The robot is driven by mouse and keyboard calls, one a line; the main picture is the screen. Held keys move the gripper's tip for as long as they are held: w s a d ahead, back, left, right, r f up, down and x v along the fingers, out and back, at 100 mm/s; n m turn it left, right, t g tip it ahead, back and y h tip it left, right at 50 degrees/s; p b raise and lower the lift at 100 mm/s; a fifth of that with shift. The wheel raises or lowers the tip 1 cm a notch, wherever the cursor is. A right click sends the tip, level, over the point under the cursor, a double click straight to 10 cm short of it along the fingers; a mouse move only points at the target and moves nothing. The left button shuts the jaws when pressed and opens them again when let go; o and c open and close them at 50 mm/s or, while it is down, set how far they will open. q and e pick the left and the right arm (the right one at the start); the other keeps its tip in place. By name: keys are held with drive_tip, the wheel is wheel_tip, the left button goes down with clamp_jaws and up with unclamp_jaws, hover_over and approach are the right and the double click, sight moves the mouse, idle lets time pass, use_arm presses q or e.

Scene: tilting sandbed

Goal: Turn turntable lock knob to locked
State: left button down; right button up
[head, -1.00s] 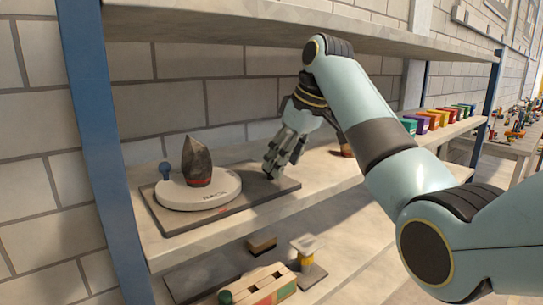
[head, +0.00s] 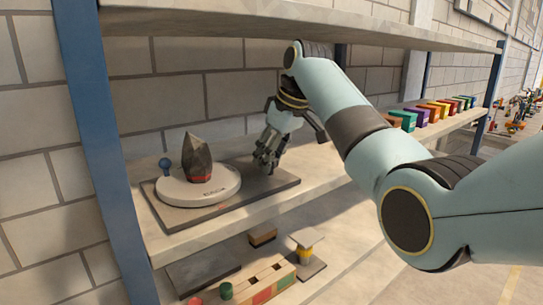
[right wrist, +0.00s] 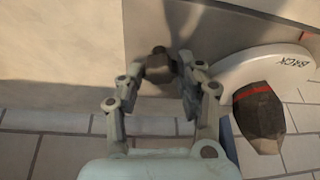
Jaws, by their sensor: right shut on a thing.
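A white turntable disc (head: 222,190) lies on a flat dark board (head: 262,188) on the shelf. A dark pointed stone (head: 198,160) with a red band stands on the disc. My right gripper (head: 266,160) is low over the board, right of the disc. In the right wrist view, the right gripper (right wrist: 158,85) is shut on a dark knob (right wrist: 159,68), its fingers on either side. The head view hides this knob behind the fingers. The stone (right wrist: 257,115) and disc (right wrist: 245,75) are to its right there, with lettering on the rim. My left gripper is not in view.
A blue round-headed post (head: 165,164) stands behind the disc at left. A blue upright (head: 95,150) borders the shelf's left end, and another shelf (head: 300,22) hangs above. Colored boxes (head: 430,111) stand farther right. Wooden pieces (head: 265,280) lie below.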

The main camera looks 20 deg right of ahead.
drive_tip(key=shift+c, duration=1)
drive_tip(key=shift+m, duration=0.3)
drive_tip(key=m+h, duration=0.1)
drive_tip(key=m, duration=0.1)
drive_tip(key=m+h, duration=0.1)
drive_tip(key=m, duration=0.1)
drive_tip(key=shift+a+m+t, duration=0.1)
drive_tip(key=shift+m+t, duration=0.2)
drive_tip(key=m+h, duration=0.1)
drive_tip(key=m, duration=0.2)
drive_tip(key=m+h, duration=0.1)
drive_tip(key=m, duration=0.2)
drive_tip(key=shift+a, duration=0.15)
drive_tip(key=m+h, duration=0.1)
drive_tip(key=m, duration=0.2)
drive_tip(key=m+g+h, duration=0.1)
drive_tip(key=m, duration=0.1)
drive_tip(key=shift+m+g, duration=0.3)
drive_tip(key=shift+m, duration=0.1)
drive_tip(key=shift+w+m+g+h+b, duration=0.1)
drive_tip(key=shift+m+g+h+b, duration=0.45)
drive_tip(key=shift+m, duration=1.55)
drive_tip(key=shift+g+y, duration=0.25)
